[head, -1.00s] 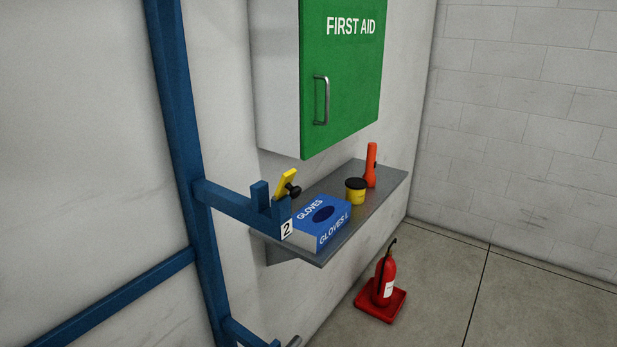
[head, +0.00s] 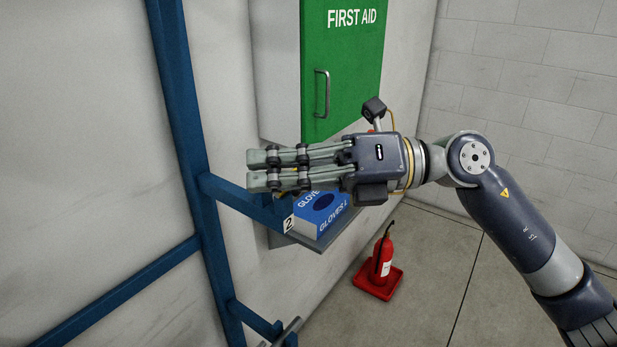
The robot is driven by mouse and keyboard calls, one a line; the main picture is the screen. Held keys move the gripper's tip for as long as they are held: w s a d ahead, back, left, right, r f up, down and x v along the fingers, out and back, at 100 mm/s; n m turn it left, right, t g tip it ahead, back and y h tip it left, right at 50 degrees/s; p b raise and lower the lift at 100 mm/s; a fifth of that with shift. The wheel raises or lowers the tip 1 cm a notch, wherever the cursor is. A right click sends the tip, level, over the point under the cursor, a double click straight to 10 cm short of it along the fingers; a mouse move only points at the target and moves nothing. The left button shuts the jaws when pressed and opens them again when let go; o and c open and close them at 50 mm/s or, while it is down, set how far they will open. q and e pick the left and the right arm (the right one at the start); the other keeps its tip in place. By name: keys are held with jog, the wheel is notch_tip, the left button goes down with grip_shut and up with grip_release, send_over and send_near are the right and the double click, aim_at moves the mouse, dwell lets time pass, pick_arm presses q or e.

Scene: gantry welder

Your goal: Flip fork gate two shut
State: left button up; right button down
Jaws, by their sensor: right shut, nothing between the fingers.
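The blue fork arm (head: 238,196) of the rack carries a white "2" label (head: 288,224) near its end. The yellow gate on this fork is hidden now behind my right gripper; a second ago it stood tilted up and open at the fork's end. My right gripper (head: 250,169) comes in from the right and lies across the fork's end, in front of the gate's place. Its fingers are close together with nothing seen between them. I cannot tell whether it touches the gate. My left gripper is not in view.
The blue rack post (head: 183,110) stands at left, with a lower fork (head: 255,319) below. A blue gloves box (head: 322,213) sits on the grey wall shelf (head: 357,215), under the green first aid cabinet (head: 345,70). A red extinguisher (head: 382,258) stands on the floor.

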jog(key=d+f+n+t+h, duration=0.2)
jog(key=d+h, duration=0.2)
jog(key=h, duration=0.1)
jog(key=t+h, duration=0.4)
jog(key=h, duration=0.2)
send_near(296, 196)
jog(key=s+d+r, duration=0.1)
jog(key=s+d, duration=0.2)
jog(key=d, duration=0.2)
jog(key=shift+r+p, duration=0.25)
jog(key=shift+p, duration=0.05)
jog(key=shift+a, duration=0.1)
jog(key=w+a+f+p, duration=0.5)
jog(key=a+f+p, duration=0.1)
jog(key=a, duration=0.2)
jog(key=shift+w, duration=0.35)
